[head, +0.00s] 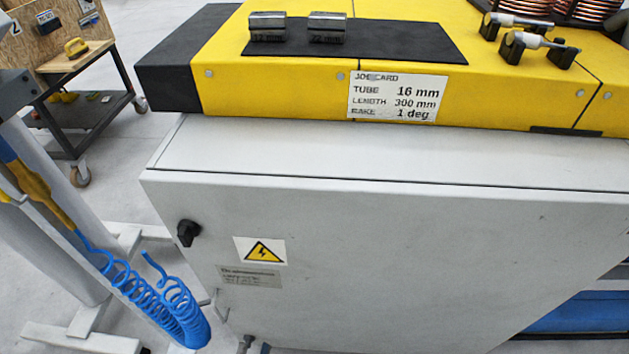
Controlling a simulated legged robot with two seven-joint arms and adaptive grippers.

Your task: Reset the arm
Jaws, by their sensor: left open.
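I cannot make out either of my grippers or arms in the head view. The yellow machine top (270,92) fills the upper part of the picture. Two shiny metal blocks, the left one (267,26) and the right one (327,26), stand apart on a black mat (420,65). Their small labels seem to read 12 mm and 22 mm. A job card (397,97) on the front face reads tube 16 mm, length 300 mm, and 1 deg. Copper coils (602,8) are cut off at the top right.
Two small clamp-like fixtures (537,44) (516,22) sit at the right. A grey cabinet (400,250) with a black knob (188,232) stands below. At the left are a stand base (75,325), a blue coiled hose (150,295) and a wheeled cart (75,110).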

